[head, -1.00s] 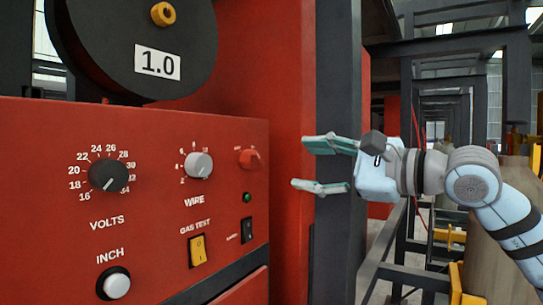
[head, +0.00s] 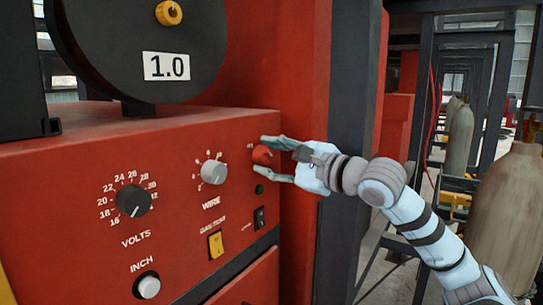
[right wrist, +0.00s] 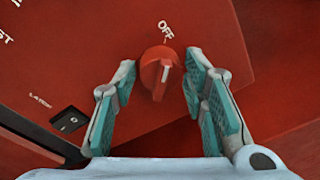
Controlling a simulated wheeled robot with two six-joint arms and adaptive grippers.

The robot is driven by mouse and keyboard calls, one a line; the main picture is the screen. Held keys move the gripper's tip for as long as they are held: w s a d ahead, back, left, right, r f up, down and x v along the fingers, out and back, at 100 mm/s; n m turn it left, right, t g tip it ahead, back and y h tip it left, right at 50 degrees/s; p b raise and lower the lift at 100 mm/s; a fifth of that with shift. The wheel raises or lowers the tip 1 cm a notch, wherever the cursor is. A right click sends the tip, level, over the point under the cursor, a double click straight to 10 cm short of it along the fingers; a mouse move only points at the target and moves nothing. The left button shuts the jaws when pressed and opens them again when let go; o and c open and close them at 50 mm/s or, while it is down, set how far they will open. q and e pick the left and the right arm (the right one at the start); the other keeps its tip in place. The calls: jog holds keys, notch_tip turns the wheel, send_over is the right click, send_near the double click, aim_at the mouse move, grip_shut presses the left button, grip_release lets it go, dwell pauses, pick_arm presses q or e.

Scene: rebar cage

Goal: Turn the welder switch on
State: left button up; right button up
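The red rotary switch (head: 263,155) sits at the upper right of the red welder's front panel (head: 180,240). In the right wrist view the switch (right wrist: 159,72) shows a white mark on its knob, pointing up towards the word OFF. My right gripper (head: 272,158) has its two fingers on either side of the switch in the head view. In the right wrist view the gripper (right wrist: 160,88) is open, with a finger left and right of the knob and a gap on each side. My left gripper is not in view.
The panel also carries a black volts dial (head: 133,200), a silver wire dial (head: 214,171), a yellow gas test switch (head: 215,244), a white inch button (head: 148,286) and a black rocker (head: 259,217). A dark post (head: 352,100) stands right of the welder.

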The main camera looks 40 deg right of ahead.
jog(key=c, duration=0.6)
jog(key=shift+c, duration=0.2)
jog(key=shift+m, duration=0.3)
jog(key=m, duration=0.2)
jog(key=shift+m, duration=0.3)
jog(key=m, duration=0.3)
jog(key=shift+r+m+g, duration=0.1)
jog(key=shift+m+g, duration=0.2)
jog(key=m, duration=0.5)
jog(key=shift+g+y, duration=0.3)
jog(key=shift+y, duration=0.1)
jog(key=m, duration=0.5)
jog(key=shift+d+r+y, duration=0.1)
jog(key=shift+y, duration=0.3)
